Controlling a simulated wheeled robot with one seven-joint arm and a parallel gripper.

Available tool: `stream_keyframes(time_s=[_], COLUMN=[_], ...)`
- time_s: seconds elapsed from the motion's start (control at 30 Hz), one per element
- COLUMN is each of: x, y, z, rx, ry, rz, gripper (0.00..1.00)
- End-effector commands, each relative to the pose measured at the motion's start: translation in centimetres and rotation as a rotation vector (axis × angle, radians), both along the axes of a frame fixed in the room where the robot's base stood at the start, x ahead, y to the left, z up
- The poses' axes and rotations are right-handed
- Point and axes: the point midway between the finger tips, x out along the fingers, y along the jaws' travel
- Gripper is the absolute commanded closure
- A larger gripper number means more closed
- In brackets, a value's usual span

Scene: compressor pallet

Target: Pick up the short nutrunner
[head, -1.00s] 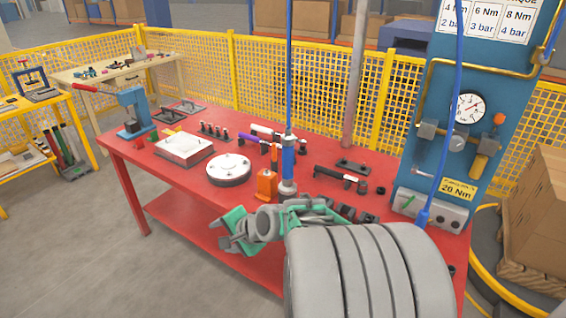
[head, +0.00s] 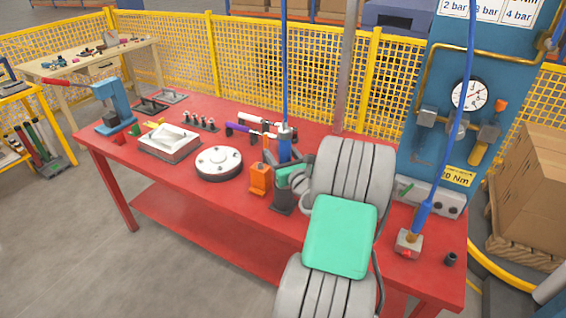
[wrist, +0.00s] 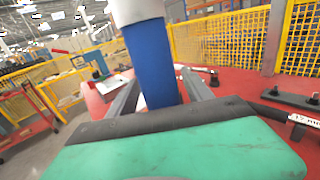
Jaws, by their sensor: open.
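An upright blue tool (head: 285,143) hangs at the end of a blue hose over the red bench; I take it for the short nutrunner, though no label on it can be read. In the wrist view its blue body (wrist: 152,62), with a pale collar above, stands between the two grey fingers of my gripper (wrist: 160,92). The fingers are apart, one on each side; I cannot tell whether either touches it.
On the red bench (head: 235,195) stand an orange block (head: 260,178), a round white plate (head: 219,162), a white housing (head: 170,142) and a purple tool (head: 242,130). A blue panel with a gauge (head: 468,95) rises at right. A yellow mesh fence (head: 240,65) runs behind.

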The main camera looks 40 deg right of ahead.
Motion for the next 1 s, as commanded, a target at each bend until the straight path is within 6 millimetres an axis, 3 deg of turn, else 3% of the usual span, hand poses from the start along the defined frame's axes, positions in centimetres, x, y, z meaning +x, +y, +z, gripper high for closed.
stream_keyframes(time_s=[0.2,0.9,1.0], x=[0.21,0.25,0.25], y=[0.02,0.23,0.24], z=[-0.02,-0.10,-0.11], rx=[-0.001,0.000,0.000], ry=[0.000,0.002,0.002], rz=[0.001,0.004,0.004], gripper=[0.41,0.98,1.00])
